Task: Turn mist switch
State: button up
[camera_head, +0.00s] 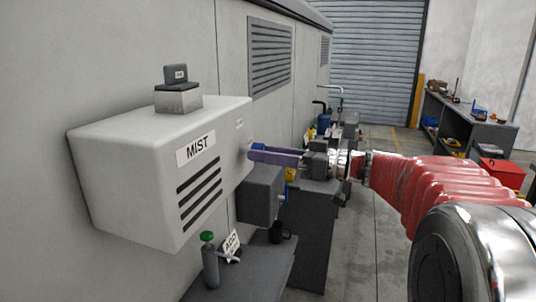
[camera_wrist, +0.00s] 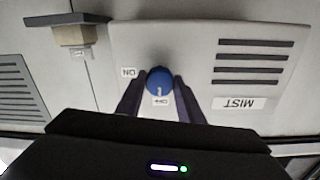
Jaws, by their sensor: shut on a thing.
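The white mist box (camera_head: 125,170) is fixed to the wall at the left of the head view, with a MIST label and dark slots. In the wrist view, upside down, its face (camera_wrist: 190,50) carries a round blue switch knob (camera_wrist: 159,77). The knob's white mark points down in the picture, towards the OFF label (camera_wrist: 161,101); the ON label (camera_wrist: 129,72) is at its left. My gripper (camera_wrist: 159,84) is shut on the knob, one finger on each side.
A small dark device (camera_head: 177,78) stands on top of the box. Below are a green-topped cylinder (camera_head: 209,260) and a sign (camera_head: 231,243) on a dark bench. A grey box (camera_head: 260,194) is under my gripper. Open floor (camera_head: 365,250) lies to the right.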

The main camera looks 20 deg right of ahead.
jog(key=c, duration=0.3)
jog(key=shift+d, duration=0.25)
jog(key=shift+c, duration=0.5)
jog(key=shift+a, duration=0.2)
jog(key=shift+s+m, duration=0.1)
jog(key=shift+m, duration=0.3)
jog(key=m, duration=1.7)
jog(key=shift+a+g, duration=0.1)
jog(key=shift+g, duration=0.3)
jog(key=shift+f, duration=0.1)
